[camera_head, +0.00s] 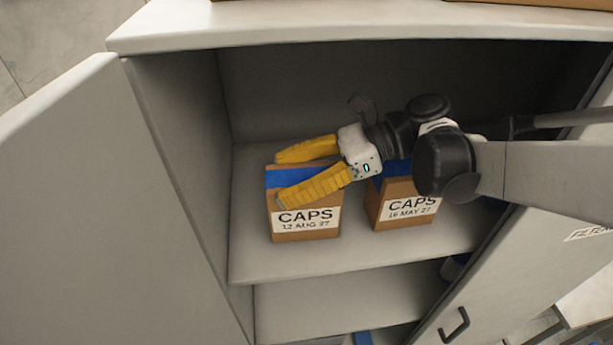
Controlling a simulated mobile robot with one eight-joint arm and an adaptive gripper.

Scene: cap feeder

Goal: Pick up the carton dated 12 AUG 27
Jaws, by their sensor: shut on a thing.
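The carton dated 12 AUG 27 (305,222) is a brown box with a blue band on top and a white CAPS label. It stands upright on the cabinet's upper shelf, at the left. My gripper (278,178) has yellow fingers and reaches in from the right. It is shut on this carton, with one finger across the front near the top and the other behind. A second carton, dated 16 MAY 27 (405,211), stands just to the right. My arm hides part of its top.
The shelf (330,262) has free room in front of the cartons. The cabinet's left door (80,220) and right door (520,275) stand open. A lower shelf (340,300) lies below. The cabinet top (300,28) is close above my arm.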

